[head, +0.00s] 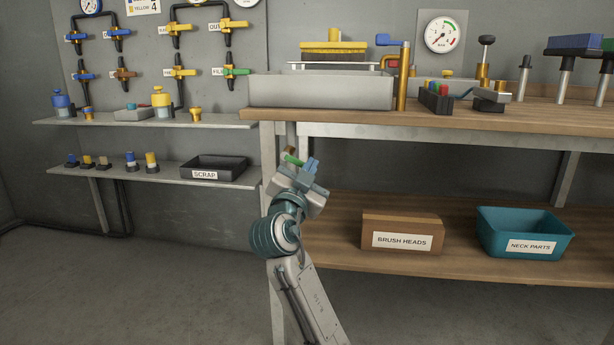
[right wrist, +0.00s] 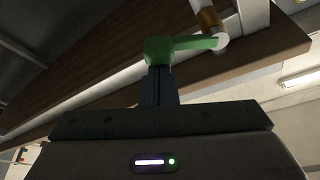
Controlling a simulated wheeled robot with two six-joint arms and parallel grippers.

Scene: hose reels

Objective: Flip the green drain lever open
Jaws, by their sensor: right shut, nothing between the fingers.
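The green drain lever (head: 292,160) is low under the left end of the workbench, partly hidden by my right gripper (head: 308,167). In the right wrist view the lever (right wrist: 185,46) is a green block with an arm reaching right to a white round end below a brass-coloured pipe piece (right wrist: 208,20). My right gripper (right wrist: 159,80) is shut and empty. Its fingertips are right at the lever's block in that view; I cannot tell whether they touch it. My left gripper is not in view.
The workbench top (head: 560,118) overhangs close above my right gripper, with a grey trough (head: 320,92) on it. A bench leg (head: 270,165) stands beside my gripper. The lower shelf holds a brush heads box (head: 402,220) and a teal bin (head: 545,225). Wall shelves are at left.

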